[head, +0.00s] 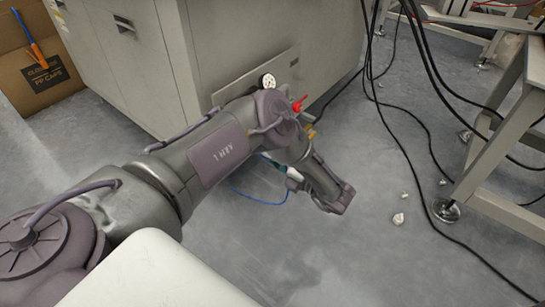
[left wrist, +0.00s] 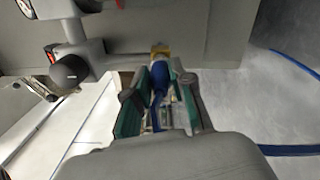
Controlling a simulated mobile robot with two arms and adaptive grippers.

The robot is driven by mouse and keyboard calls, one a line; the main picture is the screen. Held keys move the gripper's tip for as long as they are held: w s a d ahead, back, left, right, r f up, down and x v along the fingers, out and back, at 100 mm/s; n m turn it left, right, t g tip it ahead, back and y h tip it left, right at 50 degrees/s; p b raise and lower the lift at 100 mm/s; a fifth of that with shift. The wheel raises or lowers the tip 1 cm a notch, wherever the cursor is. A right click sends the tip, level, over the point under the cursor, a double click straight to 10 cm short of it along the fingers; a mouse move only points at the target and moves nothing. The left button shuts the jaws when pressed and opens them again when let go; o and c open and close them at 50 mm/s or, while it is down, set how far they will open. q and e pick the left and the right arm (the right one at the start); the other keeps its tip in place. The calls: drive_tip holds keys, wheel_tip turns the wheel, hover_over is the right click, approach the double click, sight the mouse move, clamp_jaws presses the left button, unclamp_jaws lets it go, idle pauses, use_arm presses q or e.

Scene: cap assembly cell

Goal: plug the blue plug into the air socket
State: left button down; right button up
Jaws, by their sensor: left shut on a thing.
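My left gripper (head: 283,166) is low in front of the grey cabinet in the head view, mostly hidden behind my own arm. In the left wrist view its green-padded fingers (left wrist: 159,76) are closed around the blue plug (left wrist: 160,84). A brass fitting (left wrist: 160,52), which looks like the air socket, sits straight ahead of the plug's tip against the cabinet. Plug and fitting line up closely in this view; I cannot tell whether they touch or are joined. The brass colour also shows beside my arm in the head view (head: 311,133). My right gripper is not in view.
A blue hose (head: 258,200) loops below the gripper. The grey cabinet (head: 240,40) carries a white gauge (head: 268,81) and a red handle (head: 299,104) close to my arm. Black cables (head: 420,120) and a metal stand (head: 490,145) are at the right. A cardboard box (head: 42,75) stands far left.

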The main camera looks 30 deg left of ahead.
use_arm(q)
drive_tip(key=shift+a, duration=0.2)
drive_tip(key=c, duration=0.9)
unclamp_jaws()
